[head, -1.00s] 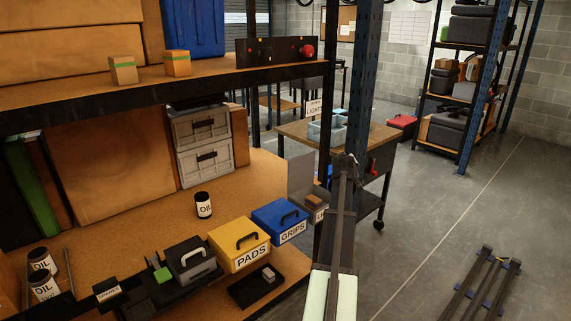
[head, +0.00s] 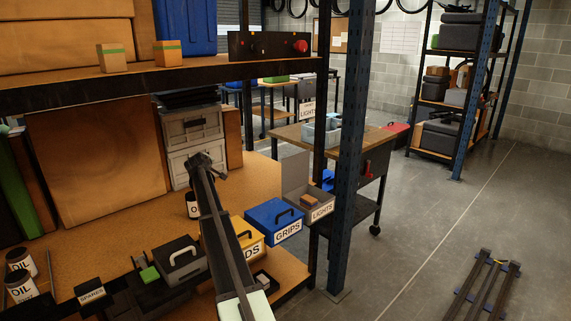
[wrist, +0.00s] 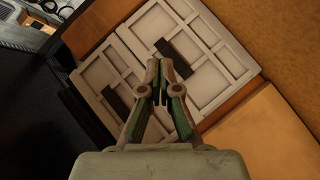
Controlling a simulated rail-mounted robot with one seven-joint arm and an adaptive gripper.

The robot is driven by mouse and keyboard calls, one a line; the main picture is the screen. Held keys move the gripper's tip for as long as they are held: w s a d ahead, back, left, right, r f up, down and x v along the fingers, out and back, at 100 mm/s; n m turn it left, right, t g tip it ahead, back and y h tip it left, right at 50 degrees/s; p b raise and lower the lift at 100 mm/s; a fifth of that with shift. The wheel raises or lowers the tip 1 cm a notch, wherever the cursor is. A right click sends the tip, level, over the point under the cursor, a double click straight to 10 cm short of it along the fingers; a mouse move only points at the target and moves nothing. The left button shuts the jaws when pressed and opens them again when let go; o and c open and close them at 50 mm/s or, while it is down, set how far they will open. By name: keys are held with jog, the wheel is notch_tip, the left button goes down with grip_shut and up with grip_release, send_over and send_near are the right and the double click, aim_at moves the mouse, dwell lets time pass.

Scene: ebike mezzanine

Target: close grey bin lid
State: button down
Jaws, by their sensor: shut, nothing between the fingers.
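The grey bin labelled LIGHTS (head: 321,210) stands at the right end of the row of bins on the bench, in the head view. Its grey lid (head: 294,172) stands raised, roughly upright, on the bin's left side, and small brown items show inside. My gripper (head: 204,160) is well to the left of the bin, in front of the grey crates. Its fingers (wrist: 160,66) are shut and empty in the wrist view, with the crates behind them. The grey bin is not seen in the wrist view.
A blue GRIPS bin (head: 270,218) stands left of the grey bin. A yellow bin (head: 246,238) is partly hidden by my arm. A blue post (head: 349,150) rises just right of the grey bin. A shelf (head: 180,73) runs above the bench. Stacked grey crates (head: 190,125) stand behind.

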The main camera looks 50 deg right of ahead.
aim_at(293, 170)
jog(key=w+a+f+n+g+b, duration=0.1)
jog(key=w+a+f, duration=0.2)
jog(key=w+a, duration=0.3)
jog(key=w+a+f+g, duration=0.1)
jog(key=w+a+f, duration=0.25)
jog(key=a, duration=0.45)
jog(key=s+d+r+m+g+h+p, duration=0.2)
jog(key=s+d+g, duration=0.5)
jog(key=s+d, duration=0.8)
jog(key=s+d+r+m+g+h+p, duration=0.3)
jog(key=s+d+g, duration=0.4)
jog(key=s+d, duration=0.8)
jog(key=shift+d+r+m+g+h+p, duration=0.4)
jog(key=shift+d+h+p, duration=0.7)
jog(key=shift+d, duration=3.1)
